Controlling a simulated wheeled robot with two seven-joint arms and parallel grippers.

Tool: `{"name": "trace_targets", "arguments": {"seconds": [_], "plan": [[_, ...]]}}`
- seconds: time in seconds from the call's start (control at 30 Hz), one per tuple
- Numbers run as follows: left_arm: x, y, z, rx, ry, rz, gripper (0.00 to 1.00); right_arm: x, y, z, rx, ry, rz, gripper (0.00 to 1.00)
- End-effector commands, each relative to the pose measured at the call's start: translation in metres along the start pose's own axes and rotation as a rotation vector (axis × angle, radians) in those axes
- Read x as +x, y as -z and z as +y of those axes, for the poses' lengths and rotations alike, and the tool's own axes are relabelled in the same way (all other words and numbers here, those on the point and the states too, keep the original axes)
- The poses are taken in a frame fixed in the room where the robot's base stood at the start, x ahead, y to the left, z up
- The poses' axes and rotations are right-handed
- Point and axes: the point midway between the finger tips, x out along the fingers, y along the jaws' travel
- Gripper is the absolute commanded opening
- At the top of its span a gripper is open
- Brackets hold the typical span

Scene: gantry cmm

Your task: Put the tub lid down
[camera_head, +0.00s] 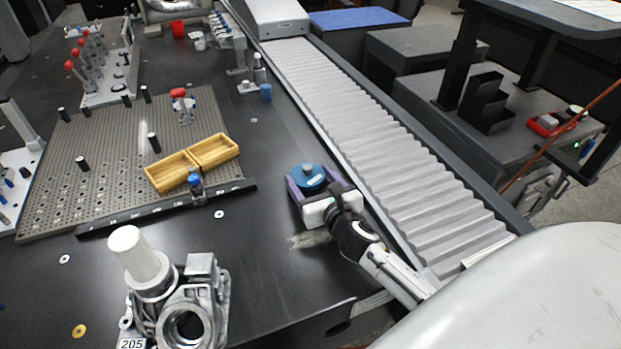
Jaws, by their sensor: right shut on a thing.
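The tub lid (313,182) is a round blue disc with a grey knob on top. It is in the middle of the head view, over the dark table between the wooden tray and the ribbed strip. My right gripper (307,184) is shut on the lid, its arm coming in from the lower right. Whether the lid touches the table is hard to tell. My left gripper is out of view.
A two-part wooden tray (171,171) sits on a perforated plate (110,187) to the left. A metal casting with a white cylinder (136,256) stands at the front left. A ribbed grey strip (370,150) runs along the right. Bare dark table (265,235) lies left of the gripper.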

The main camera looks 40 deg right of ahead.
Motion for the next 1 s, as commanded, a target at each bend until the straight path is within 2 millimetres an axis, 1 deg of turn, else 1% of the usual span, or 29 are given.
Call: {"name": "trace_targets", "arguments": {"seconds": [0.2, 0.33, 0.37, 0.4, 0.47, 0.77, 0.87, 0.9, 0.93, 0.97, 1.0], "plan": [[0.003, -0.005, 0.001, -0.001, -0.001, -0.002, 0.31, 0.002, 0.007, 0.000, 0.000, 0.000, -0.001, 0.47], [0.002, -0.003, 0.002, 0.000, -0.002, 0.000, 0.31, 0.002, 0.008, 0.000, 0.000, 0.000, 0.000, 0.47], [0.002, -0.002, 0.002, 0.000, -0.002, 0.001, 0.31, 0.002, 0.009, 0.000, 0.000, 0.000, 0.001, 0.70], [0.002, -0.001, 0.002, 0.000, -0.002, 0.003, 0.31, 0.002, 0.009, 0.000, 0.001, 0.000, 0.001, 0.77], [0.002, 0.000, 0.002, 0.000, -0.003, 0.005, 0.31, 0.002, 0.009, 0.000, 0.001, 0.000, 0.002, 0.87], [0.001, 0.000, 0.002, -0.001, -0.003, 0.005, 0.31, 0.001, 0.009, 0.000, 0.001, 0.000, 0.004, 0.87], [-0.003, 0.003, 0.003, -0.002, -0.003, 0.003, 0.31, 0.000, 0.001, 0.000, 0.001, 0.000, 0.003, 0.87], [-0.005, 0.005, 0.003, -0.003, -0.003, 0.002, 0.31, -0.001, -0.005, 0.000, 0.002, 0.000, 0.002, 0.87], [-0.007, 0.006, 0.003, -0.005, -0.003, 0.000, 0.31, -0.003, -0.009, 0.001, 0.003, 0.000, 0.002, 0.87], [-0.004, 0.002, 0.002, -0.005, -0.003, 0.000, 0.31, -0.009, -0.003, 0.001, 0.001, -0.001, 0.005, 0.87], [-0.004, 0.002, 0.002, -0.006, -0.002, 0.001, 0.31, -0.018, -0.002, 0.000, -0.001, -0.001, 0.005, 0.87]]}}
